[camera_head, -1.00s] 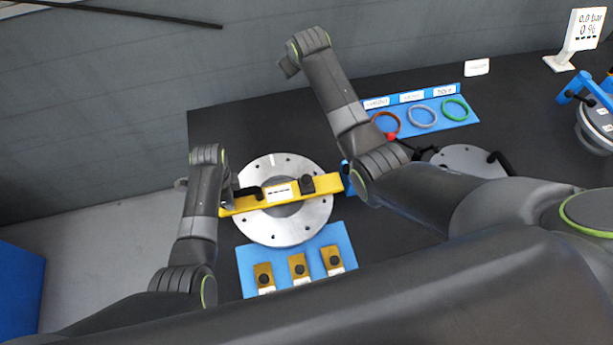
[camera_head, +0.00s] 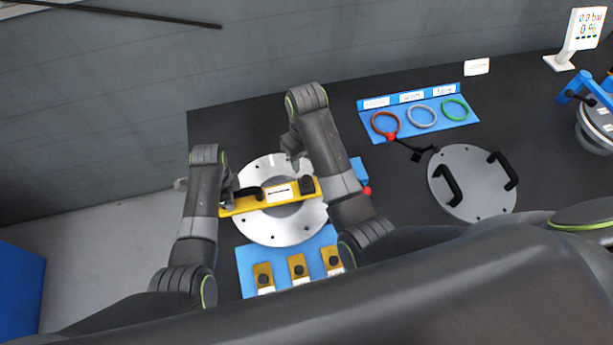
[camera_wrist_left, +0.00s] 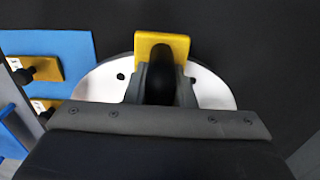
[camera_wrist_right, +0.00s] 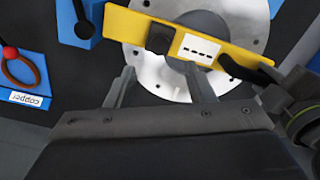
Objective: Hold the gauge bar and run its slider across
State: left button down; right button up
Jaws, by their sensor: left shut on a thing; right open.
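The yellow gauge bar (camera_head: 242,204) lies across the grey flange ring (camera_head: 283,235), with a white label in its middle. Its black slider (camera_head: 307,185) is near the bar's right end; the slider also shows in the right wrist view (camera_wrist_right: 160,38). My left gripper (camera_head: 229,194) is shut on the black handle at the bar's left end; the left wrist view shows its fingers around the handle (camera_wrist_left: 161,82). My right gripper (camera_wrist_right: 160,78) is open and empty, its fingers beside the bar near the slider. In the head view its wrist partly hides the ring's right side.
A blue mat (camera_head: 245,262) with several brass blocks lies in front of the ring. A blue panel (camera_head: 465,122) holds red, grey and green rings. A round grey lid (camera_head: 470,185) with two black handles sits right. A blue block (camera_head: 359,172) stands beside my right arm.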

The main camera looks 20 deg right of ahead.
aim_at(307, 178)
notch_tip(307, 178, down, 10)
jog(key=shift+r, duration=0.1)
dwell(0.4)
jog(key=shift+d, duration=0.1)
grip_shut()
